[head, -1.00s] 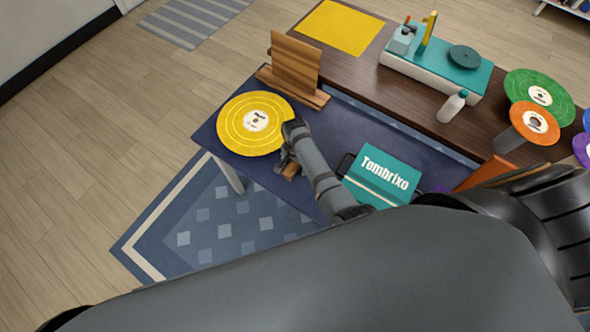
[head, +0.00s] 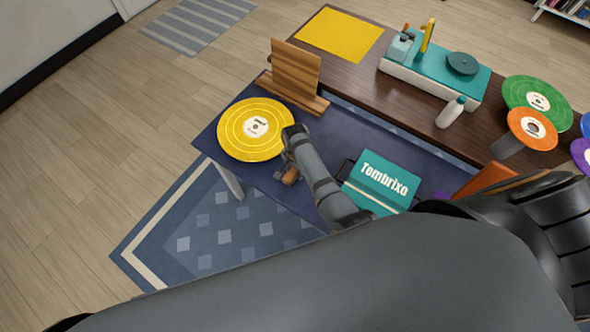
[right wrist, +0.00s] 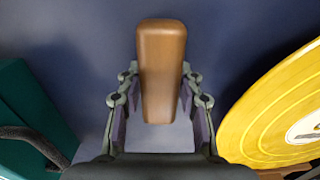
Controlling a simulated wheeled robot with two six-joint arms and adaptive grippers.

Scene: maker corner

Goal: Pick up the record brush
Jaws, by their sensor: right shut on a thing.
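The record brush (right wrist: 161,70) is a brown, rounded wooden block. In the right wrist view it lies lengthwise between the two fingers of my right gripper (right wrist: 160,95), which is shut on it. In the head view the brush (head: 290,176) shows as a small brown piece beside my right gripper (head: 284,173), over the near edge of the dark blue table. Whether it touches the table is hard to tell. My left gripper is not in view.
A yellow record (head: 255,130) lies just left of the gripper and also shows in the right wrist view (right wrist: 275,110). A teal Tombrixo box (head: 383,180) is to the right. A wooden stand (head: 295,72) stands behind. A brown table (head: 350,68) holds a teal record player (head: 440,72).

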